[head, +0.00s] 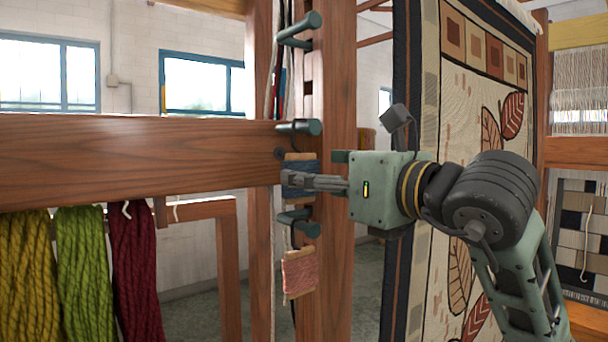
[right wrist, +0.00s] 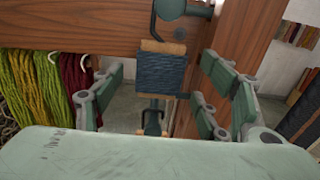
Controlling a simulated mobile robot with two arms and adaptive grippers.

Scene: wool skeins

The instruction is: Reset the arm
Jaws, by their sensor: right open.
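My right arm comes in from the right in the head view. Its gripper (head: 290,181) points left at a dark blue wool card (head: 302,166) hanging on the wooden loom post. In the right wrist view the fingers of the right gripper (right wrist: 163,95) are spread, and the blue wool card (right wrist: 161,72) shows beyond and between them. No contact with the card can be made out. In the head view the fingers cover part of it. My left gripper is not in view.
A red-pink wool card (head: 300,272) hangs below on the post. Green pegs (head: 299,127) stick out of it. A thick beam (head: 140,160) runs left, with yellow, green (head: 84,270) and dark red skeins below. A patterned rug (head: 460,150) hangs behind my arm.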

